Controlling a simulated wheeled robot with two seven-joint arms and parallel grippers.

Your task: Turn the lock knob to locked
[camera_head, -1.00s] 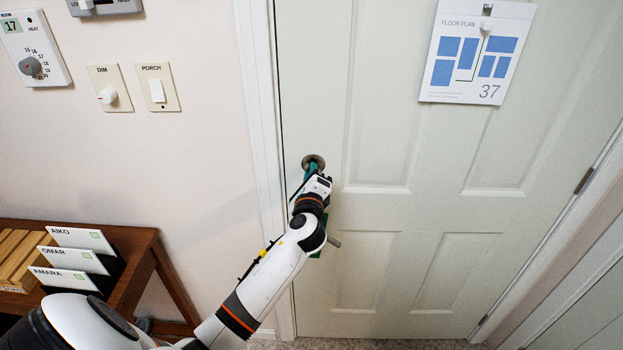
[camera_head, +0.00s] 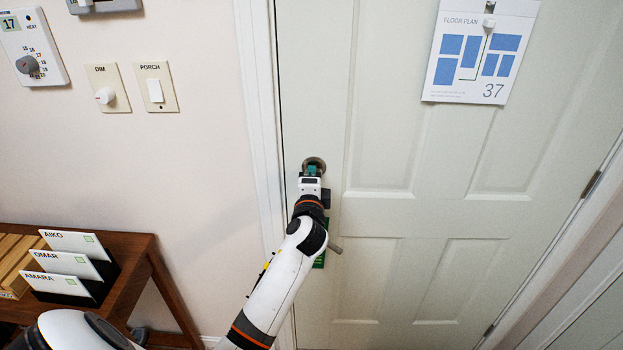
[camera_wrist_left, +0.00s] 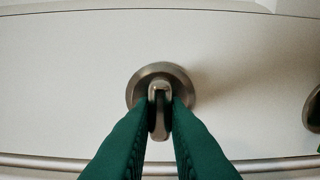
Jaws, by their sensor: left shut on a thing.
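The lock knob (camera_wrist_left: 159,98) is a small metal thumb-turn on a round metal plate (camera_wrist_left: 181,78), set in the pale panelled door. In the left wrist view its bar lies along the picture's up-down direction, between two green fingers. My left gripper (camera_head: 313,171) is at the knob in the head view, with the round plate (camera_head: 314,161) showing just above it. The fingers of my left gripper (camera_wrist_left: 159,110) are shut on the knob from both sides. In the head view the gripper hides most of the knob. My right gripper is not in view.
A door handle (camera_head: 334,247) sticks out below the lock, partly behind my arm, with a green tag (camera_head: 319,262) beside it. A floor plan sheet (camera_head: 482,52) hangs higher on the door. Wall switches and a wooden table (camera_head: 150,275) are to the left.

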